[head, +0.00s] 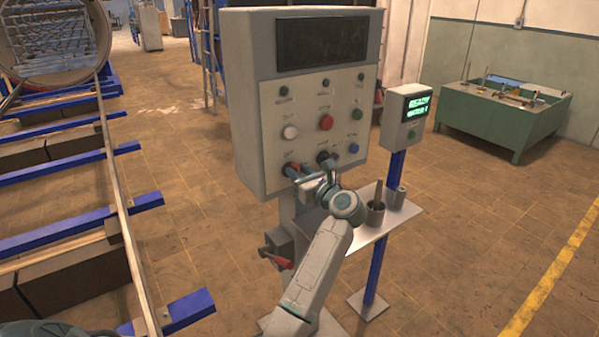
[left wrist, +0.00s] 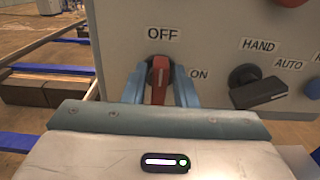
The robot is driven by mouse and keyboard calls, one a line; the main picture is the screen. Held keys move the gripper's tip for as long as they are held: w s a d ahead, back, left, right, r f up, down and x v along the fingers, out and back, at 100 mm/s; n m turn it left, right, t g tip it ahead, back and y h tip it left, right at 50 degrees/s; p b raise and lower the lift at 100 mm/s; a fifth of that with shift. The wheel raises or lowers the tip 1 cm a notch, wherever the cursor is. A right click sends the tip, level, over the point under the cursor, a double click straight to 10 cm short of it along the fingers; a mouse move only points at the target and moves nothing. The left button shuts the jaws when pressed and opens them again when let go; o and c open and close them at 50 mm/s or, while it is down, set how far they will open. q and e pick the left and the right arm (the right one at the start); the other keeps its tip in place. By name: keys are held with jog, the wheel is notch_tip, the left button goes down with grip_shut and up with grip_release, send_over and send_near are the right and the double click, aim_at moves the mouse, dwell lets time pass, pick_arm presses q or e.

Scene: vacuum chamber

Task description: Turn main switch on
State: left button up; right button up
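The main switch (left wrist: 160,80) is a red handle on the grey control panel, with OFF printed above it and ON to its right. Its handle stands near upright, with its white line pointing up towards OFF. In the head view the switch (head: 291,168) sits at the panel's lower left, partly hidden by my gripper. My left gripper (head: 303,179) is at the panel; in the left wrist view its two blue fingers (left wrist: 160,88) stand closely on both sides of the red handle and look shut on it. My right gripper is not in view.
A black HAND/AUTO selector (left wrist: 257,87) sits just right of the switch. A red button (head: 326,122) and a white one (head: 290,132) are above. A small shelf (head: 366,236) with cups and a screen box (head: 404,117) stand right. A red-handled lever (head: 277,259) is below the panel.

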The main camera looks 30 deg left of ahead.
pick_arm(q)
grip_shut()
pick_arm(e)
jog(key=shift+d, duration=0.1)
pick_arm(q)
jog(key=shift+m, duration=0.3)
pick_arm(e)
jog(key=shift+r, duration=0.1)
pick_arm(q)
jog(key=shift+w+r+m+p, duration=0.15)
jog(key=shift+m+p, duration=0.3)
jog(key=shift+m, duration=0.45)
jog(key=shift+w+d+f+m+p, duration=0.1)
jog(key=shift+w+f+m+p, duration=0.15)
jog(key=shift+m+p, duration=1.95)
jog(key=shift+w+d+f+m+p, duration=0.25)
jog(key=shift+m+p, duration=1.1)
jog(key=shift+m, duration=1.7)
jog(key=shift+w+a+f+m+p, duration=0.1)
jog(key=shift+f+m+p, duration=0.25)
jog(key=shift+m+p, duration=1.85)
pick_arm(e)
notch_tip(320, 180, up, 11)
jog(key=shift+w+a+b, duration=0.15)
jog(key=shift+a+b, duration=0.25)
jog(key=shift+b, duration=0.05)
pick_arm(q)
jog(key=shift+m, duration=0.55)
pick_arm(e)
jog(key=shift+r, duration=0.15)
